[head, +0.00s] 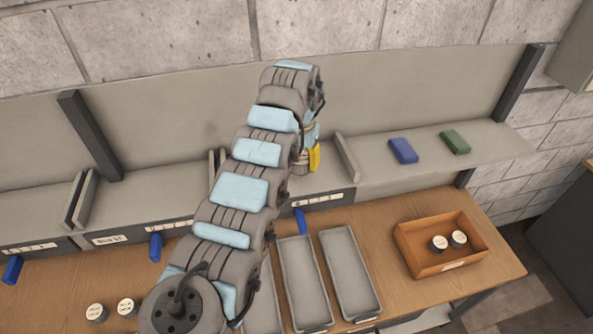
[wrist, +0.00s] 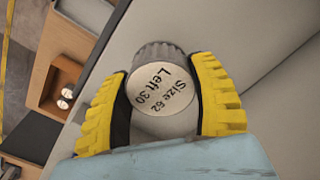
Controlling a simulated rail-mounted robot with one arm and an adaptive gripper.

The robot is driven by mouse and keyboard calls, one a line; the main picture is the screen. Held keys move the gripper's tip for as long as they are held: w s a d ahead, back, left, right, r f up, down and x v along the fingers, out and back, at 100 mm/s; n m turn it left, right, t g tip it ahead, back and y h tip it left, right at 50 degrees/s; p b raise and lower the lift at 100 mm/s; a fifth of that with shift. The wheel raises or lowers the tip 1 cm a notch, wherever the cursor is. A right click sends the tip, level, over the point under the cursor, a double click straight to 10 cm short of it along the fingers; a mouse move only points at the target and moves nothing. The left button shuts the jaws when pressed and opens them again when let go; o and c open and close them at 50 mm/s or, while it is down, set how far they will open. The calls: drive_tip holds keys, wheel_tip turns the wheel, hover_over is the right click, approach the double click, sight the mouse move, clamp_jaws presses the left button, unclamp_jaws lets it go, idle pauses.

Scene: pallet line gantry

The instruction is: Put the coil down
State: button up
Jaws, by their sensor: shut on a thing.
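My gripper (head: 309,157) is at the far end of my arm, over the shelf behind the bench; one yellow finger shows in the head view. In the wrist view its yellow fingers (wrist: 161,78) are shut on both sides of a grey coil (wrist: 146,57). The coil's round white end reads "Size 62 Left 30" and faces the camera. My arm mostly hides the coil in the head view. I cannot tell whether the coil touches the shelf (head: 375,182).
An orange-brown box (head: 417,262) holding two white-topped coils stands at the bench's right. Two more coils (head: 96,312) (head: 127,308) stand front left. Grey trays (head: 350,270) lie mid-bench. Blue (head: 403,151) and green (head: 455,141) blocks lie on the shelf, right of an upright divider (head: 346,158).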

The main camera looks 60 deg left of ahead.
sight(300, 156)
drive_tip(key=shift+a+f, duration=0.2)
drive_tip(key=shift+f, duration=0.05)
drive_tip(key=shift+w+a+f, duration=0.1)
drive_tip(key=shift+f, duration=1.6)
drive_tip(key=shift+f, duration=0.15)
drive_tip(key=o, duration=1.2)
drive_tip(key=shift+o, duration=0.2)
drive_tip(key=shift+a, duration=0.1)
wheel_tip(300, 156, up, 12)
drive_tip(key=b, duration=0.3)
drive_tip(key=shift+o, duration=0.6)
